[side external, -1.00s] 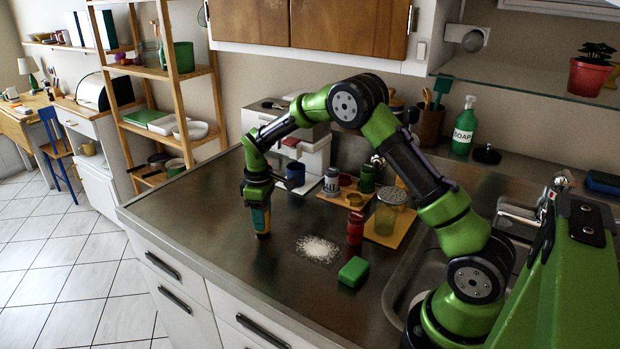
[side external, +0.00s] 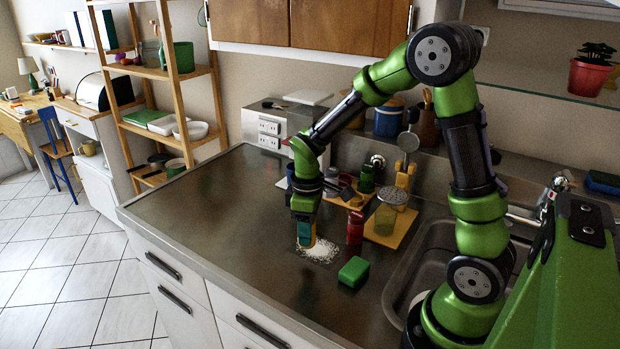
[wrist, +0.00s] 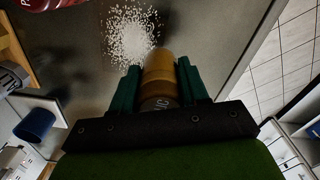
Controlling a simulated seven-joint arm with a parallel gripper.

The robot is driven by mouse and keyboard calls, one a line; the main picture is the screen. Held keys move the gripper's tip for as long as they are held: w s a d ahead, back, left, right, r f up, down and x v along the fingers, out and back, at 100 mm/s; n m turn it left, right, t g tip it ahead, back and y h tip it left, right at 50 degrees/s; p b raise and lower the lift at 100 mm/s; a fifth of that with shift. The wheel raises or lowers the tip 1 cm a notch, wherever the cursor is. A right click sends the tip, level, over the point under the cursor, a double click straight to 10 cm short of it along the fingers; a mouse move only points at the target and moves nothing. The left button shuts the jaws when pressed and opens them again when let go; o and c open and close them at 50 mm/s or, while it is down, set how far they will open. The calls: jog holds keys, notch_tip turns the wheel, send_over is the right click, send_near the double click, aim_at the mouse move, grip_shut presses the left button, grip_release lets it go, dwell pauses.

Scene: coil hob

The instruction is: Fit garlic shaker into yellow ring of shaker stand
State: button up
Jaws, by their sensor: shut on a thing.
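My gripper (side external: 305,222) is shut on the garlic shaker (side external: 305,241), a tan-yellow cylinder, and holds it roughly upright over the near part of the counter. In the wrist view the shaker (wrist: 160,75) is between the teal fingers (wrist: 158,90), with part of its lettering visible. The shaker stand (side external: 340,200) is behind and to the right of my gripper, with a green shaker (side external: 367,180) at its back. My arm hides part of the stand, and I cannot clearly make out the yellow ring.
White grains (side external: 322,254) lie spilled by the held shaker. A red shaker (side external: 355,228) stands to the right, with a green sponge (side external: 353,271) in front. A glass jar (side external: 385,217) stands on a wooden board (side external: 408,232) near the sink. The counter's left is clear.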

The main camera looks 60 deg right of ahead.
jog(key=d+m, duration=0.2)
jog(key=d, duration=0.1)
jog(key=d+m, duration=0.3)
jog(key=w+d+m, duration=0.1)
jog(key=d+m, duration=0.1)
jog(key=d, duration=0.1)
jog(key=shift+d+f+m, duration=0.2)
jog(key=shift+f+m, duration=0.1)
jog(key=d, duration=1.7)
jog(key=shift+d, duration=0.3)
jog(key=shift+f, duration=1.75)
jog(key=shift+f, duration=0.1)
jog(key=o, duration=1.1)
